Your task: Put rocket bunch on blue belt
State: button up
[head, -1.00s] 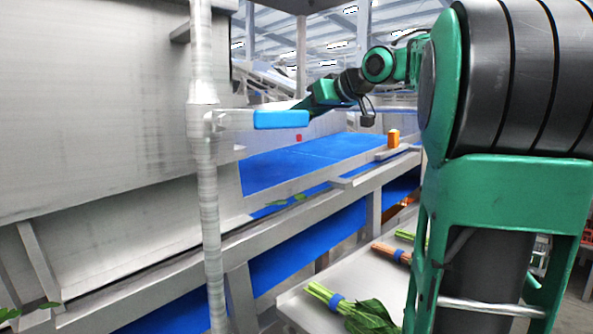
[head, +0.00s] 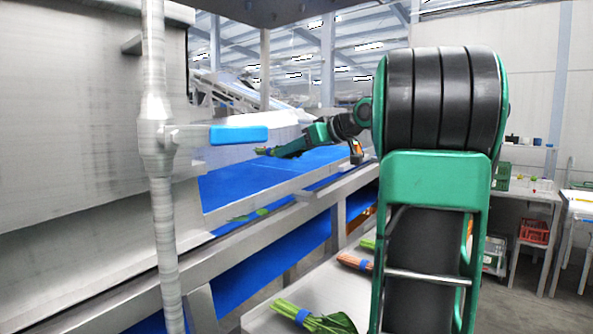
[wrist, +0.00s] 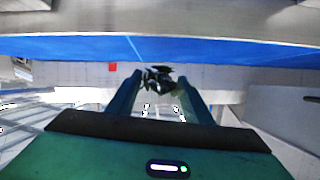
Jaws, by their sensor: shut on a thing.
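My gripper (head: 290,147) is at the end of the stretched-out arm and is shut on a leafy dark green bunch (head: 264,151), which fits the rocket bunch. In the wrist view the bunch (wrist: 159,77) sits between the two fingertips, dark and partly hidden. The blue belt (head: 240,183) is a wide flat band in a grey metal frame. In the head view the bunch appears above the belt's far part, apart from its surface. The belt (wrist: 220,52) also shows as a blue strip across the wrist view.
A grey post (head: 158,180) with a blue handle (head: 238,134) stands left of the gripper. A few loose leaves (head: 245,216) lie near the belt's near side. A side table (head: 325,292) below holds banded bunches, one leafy green (head: 330,323) and one orange-stemmed (head: 352,262).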

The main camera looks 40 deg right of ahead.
jog(key=shift+d+f, duration=0.4)
jog(key=shift+d, duration=0.2)
jog(key=shift+f, duration=2)
jog(key=o, duration=1.1)
jog(key=shift+s, duration=0.1)
jog(key=v, duration=1.2)
jog(key=shift+f, duration=0.1)
jog(key=shift+s, duration=0.1)
